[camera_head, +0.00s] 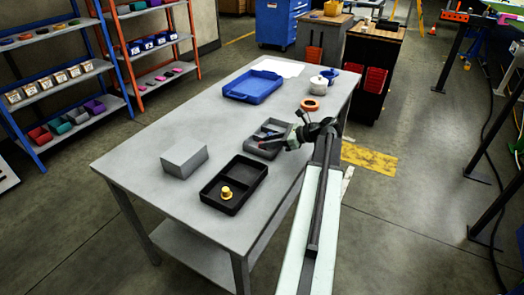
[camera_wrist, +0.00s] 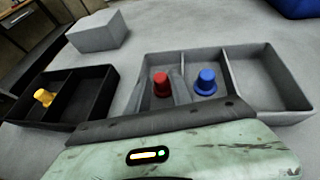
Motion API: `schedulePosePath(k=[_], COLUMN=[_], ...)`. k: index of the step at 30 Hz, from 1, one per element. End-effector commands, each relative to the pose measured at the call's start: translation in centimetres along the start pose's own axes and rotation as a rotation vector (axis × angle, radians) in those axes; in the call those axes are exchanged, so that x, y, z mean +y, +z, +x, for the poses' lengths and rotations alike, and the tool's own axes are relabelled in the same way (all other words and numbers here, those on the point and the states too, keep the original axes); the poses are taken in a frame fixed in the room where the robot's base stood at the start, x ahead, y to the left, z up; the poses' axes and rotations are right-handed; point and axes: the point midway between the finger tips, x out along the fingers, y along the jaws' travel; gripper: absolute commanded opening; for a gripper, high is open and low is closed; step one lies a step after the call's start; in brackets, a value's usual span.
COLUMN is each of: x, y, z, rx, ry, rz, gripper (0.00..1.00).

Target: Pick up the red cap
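The red cap (camera_wrist: 161,84) stands in the left compartment of a grey divided tray (camera_wrist: 271,118) in the wrist view. A blue cap (camera_wrist: 206,82) stands in the compartment to its right; the right compartment looks empty. In the head view, my gripper (camera_head: 288,141) is over the grey tray (camera_head: 256,152) and hides part of it. The caps are too small there to tell apart. I see nothing held.
A black tray (camera_head: 225,208) with a yellow cap (camera_head: 226,192) stands at the near side. A grey block (camera_head: 184,160) is left of the grey tray. A blue tray (camera_head: 253,86), an orange ring (camera_head: 310,104) and a white pot (camera_head: 318,83) stand farther back.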

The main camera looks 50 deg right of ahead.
Motion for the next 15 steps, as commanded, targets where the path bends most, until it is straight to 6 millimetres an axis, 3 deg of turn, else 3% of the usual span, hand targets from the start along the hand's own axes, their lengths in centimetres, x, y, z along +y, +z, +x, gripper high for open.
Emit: schedulePosePath(k=[3,8,9,12,15], x=[-0.03,-0.06,-0.06,-0.06,-0.07], y=[-0.23,-0.04,-0.03,-0.04,-0.04], z=[1.58,1.5,1.49,1.47,1.46], rx=[0.0,0.0,0.0,0.0,0.0], ry=[-0.001,-0.002,-0.002,-0.002,-0.002], rz=[-0.001,0.0,0.0,0.0,0.0], gripper=[0.27,0.27,0.24,0.0,0.0])
